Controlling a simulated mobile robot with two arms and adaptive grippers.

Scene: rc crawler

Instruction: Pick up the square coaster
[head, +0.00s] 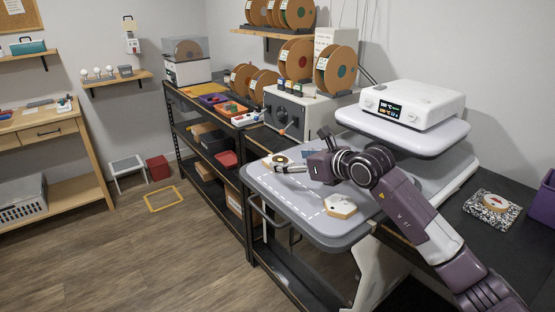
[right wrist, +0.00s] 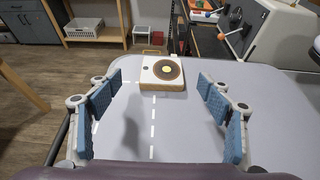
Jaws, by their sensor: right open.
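A square coaster (right wrist: 150,82) with a white top and wood-coloured edge lies on the grey work surface in the right wrist view. A brown disc (right wrist: 167,68) with a yellow centre rests on it. In the head view the coaster (head: 270,163) is partly hidden behind my right gripper (head: 291,161). In the right wrist view my right gripper (right wrist: 157,82) is open and empty, its blue-padded fingers wide apart. The coaster lies ahead between the fingertips' lines, apart from both. My left gripper is not in view.
A hexagonal wood-edged piece (head: 342,206) lies nearer on the same surface (head: 300,206). A white box with a display (head: 412,103) stands on the raised shelf behind. A speckled square piece (head: 492,209) lies at the right. The surface around the coaster is mostly clear.

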